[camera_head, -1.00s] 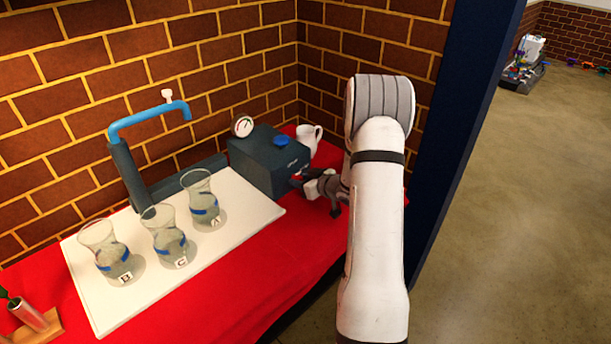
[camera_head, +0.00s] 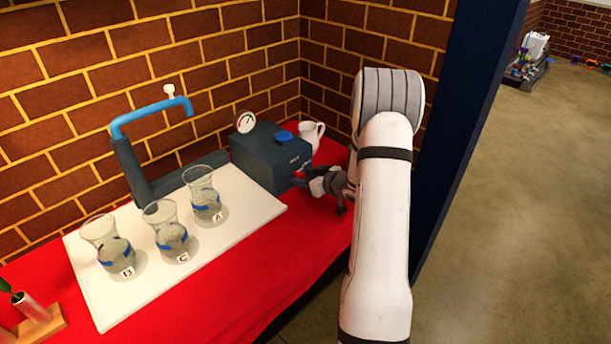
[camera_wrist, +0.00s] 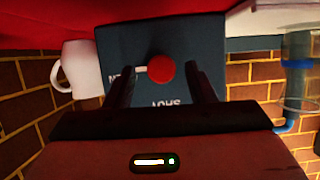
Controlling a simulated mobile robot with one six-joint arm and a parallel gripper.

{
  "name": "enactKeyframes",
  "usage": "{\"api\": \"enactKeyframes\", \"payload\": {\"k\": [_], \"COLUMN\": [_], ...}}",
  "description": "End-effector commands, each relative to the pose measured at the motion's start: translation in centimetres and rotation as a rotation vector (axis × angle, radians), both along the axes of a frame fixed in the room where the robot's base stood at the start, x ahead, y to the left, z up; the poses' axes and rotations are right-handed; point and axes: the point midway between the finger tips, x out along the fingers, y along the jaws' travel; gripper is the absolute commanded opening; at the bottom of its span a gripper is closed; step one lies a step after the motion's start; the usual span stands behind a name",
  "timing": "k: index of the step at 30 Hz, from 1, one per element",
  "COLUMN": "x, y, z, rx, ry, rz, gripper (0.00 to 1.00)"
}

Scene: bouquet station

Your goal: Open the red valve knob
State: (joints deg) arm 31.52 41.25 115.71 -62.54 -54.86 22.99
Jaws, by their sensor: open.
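The red valve knob (camera_wrist: 161,68) is round and sits on the front face of a dark grey-blue box (camera_wrist: 192,36) in the wrist view. A pale pointer reaches left from the knob. My gripper (camera_wrist: 162,82) is open, with one dark finger on each side of the knob; I cannot tell whether either touches it. The box carries a blue knob (camera_head: 284,136) on top and a round gauge (camera_head: 245,122).
A white jug (camera_head: 312,135) stands behind the box. The brick wall (camera_head: 240,60) closes off the back. Red cloth (camera_head: 270,260) lies bare in front.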

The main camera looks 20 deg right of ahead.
Motion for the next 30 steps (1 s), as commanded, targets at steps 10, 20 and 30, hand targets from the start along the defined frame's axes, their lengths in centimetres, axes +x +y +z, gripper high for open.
{"api": "enactKeyframes", "payload": {"k": [10,20,30], "x": [-4.6,-5.2,-5.0], "y": [-1.9,-2.0,-1.9], "z": [2.2,2.5,2.9], "rx": [0.000,0.001,-0.014], "ry": [-0.001,-0.001,0.003], "rz": [-0.002,0.001,-0.008], "gripper": [0.50,0.50,0.50]}}
